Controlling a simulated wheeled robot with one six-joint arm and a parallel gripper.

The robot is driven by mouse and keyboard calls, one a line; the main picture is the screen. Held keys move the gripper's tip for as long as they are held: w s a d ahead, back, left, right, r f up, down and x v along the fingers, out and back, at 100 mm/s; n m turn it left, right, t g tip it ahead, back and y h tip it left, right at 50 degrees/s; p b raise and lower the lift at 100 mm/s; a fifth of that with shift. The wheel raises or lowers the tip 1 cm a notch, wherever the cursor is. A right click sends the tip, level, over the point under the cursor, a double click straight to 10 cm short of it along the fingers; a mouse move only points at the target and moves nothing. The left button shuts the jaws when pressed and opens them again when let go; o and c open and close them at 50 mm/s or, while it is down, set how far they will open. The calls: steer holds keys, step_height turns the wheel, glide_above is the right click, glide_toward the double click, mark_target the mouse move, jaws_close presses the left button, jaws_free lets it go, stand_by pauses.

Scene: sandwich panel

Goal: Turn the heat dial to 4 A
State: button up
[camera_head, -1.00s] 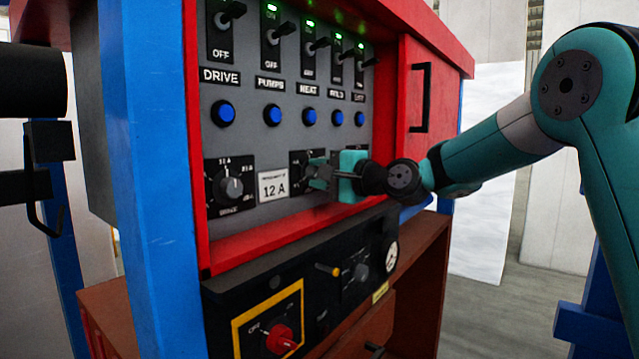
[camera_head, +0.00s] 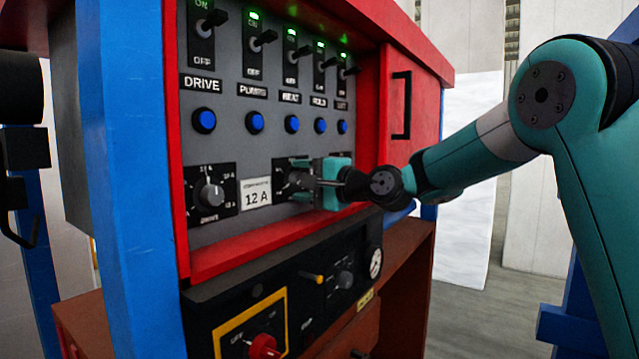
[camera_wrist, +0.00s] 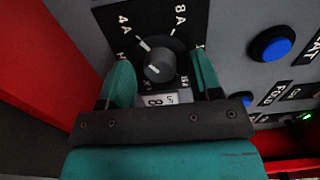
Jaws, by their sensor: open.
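The heat dial (camera_wrist: 160,65) is a round grey knob with a pale pointer line on a black plate. In the wrist view "4 A" is printed at its upper left and "8 A" at its upper right. The pointer line appears short of the 4 A tick, but its exact setting is hard to tell. My gripper (camera_head: 306,180) is open in front of the dial plate (camera_head: 283,176), with one teal finger on each side of the knob. Whether the fingers touch the knob cannot be told. In the head view the gripper hides most of the dial.
The drive dial (camera_head: 210,194) and a white "12 A" card (camera_head: 257,193) are to the left. Blue buttons (camera_head: 292,124) and toggle switches with green lights are above. A red frame ledge (camera_head: 240,253) runs below. A lower black panel has a red knob (camera_head: 263,346).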

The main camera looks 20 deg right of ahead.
steer(key=b+v, duration=0.6)
steer(key=v, duration=1.1)
steer(key=shift+s, duration=0.15)
steer(key=s+a+f+n+g+h, duration=0.2)
steer(key=s+a+f+n+g, duration=0.75)
steer(key=a+f, duration=0.45)
steer(key=s+f+n+g+h, duration=0.4)
steer(key=s+f+n, duration=0.4)
steer(key=s, duration=0.7)
step_height(320, 180, down, 2)
steer(key=shift+s+a+f+g, duration=0.15)
steer(key=shift+s+a+g, duration=0.2)
steer(key=shift+g, duration=0.2)
steer(key=shift+w, duration=0.1)
